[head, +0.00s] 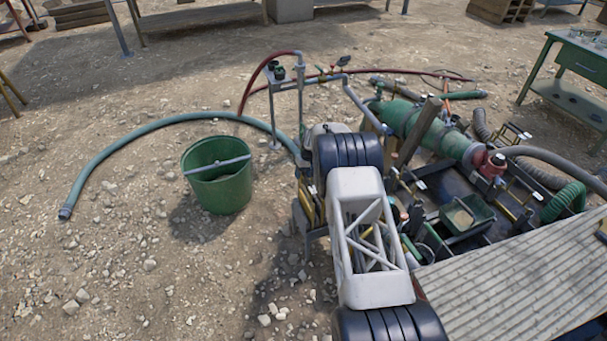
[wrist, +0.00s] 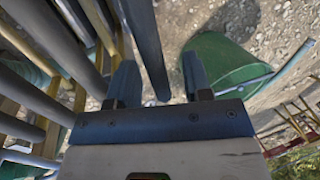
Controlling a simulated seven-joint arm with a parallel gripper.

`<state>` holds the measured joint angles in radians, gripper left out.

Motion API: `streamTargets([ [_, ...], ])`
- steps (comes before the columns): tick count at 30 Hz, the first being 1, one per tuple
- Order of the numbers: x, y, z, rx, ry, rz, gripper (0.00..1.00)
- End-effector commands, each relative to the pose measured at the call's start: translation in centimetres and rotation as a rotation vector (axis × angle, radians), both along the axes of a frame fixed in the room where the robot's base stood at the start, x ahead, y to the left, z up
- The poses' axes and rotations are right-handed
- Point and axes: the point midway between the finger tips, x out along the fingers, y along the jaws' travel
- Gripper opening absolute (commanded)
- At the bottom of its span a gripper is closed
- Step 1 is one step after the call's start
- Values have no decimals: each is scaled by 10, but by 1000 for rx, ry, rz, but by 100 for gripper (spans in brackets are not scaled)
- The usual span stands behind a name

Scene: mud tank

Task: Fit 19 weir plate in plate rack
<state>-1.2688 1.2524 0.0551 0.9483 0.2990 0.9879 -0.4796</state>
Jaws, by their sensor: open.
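My gripper (wrist: 160,82) is open, its two dark fingers apart in the wrist view. A grey bar (wrist: 148,45) shows between the fingers; I cannot tell its distance or whether it touches them. I see no gripper tips in the head view, where my arm hides them. A slotted yellow and red frame (wrist: 297,122) at the right edge of the wrist view may be the plate rack, but this is unclear. A yellowish upright piece (head: 309,205) shows just left of my arm in the head view. I cannot pick out the 19 weir plate for certain.
A green bucket (head: 217,174) with a grey bar across it stands on the gravel; it also shows in the wrist view (wrist: 222,62). A green hose (head: 120,148) curves behind it. Pipes, a green cylinder (head: 437,135) and a corrugated sheet (head: 515,285) crowd the right. Gravel at left is open.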

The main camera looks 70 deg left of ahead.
Motion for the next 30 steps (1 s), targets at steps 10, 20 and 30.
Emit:
streamTargets([
  [10, 6, 1, 23, 3, -1, -1, 46],
  [20, 17, 1, 62, 3, -1, -1, 46],
  [30, 21, 0, 76, 1, 0, 0, 46],
])
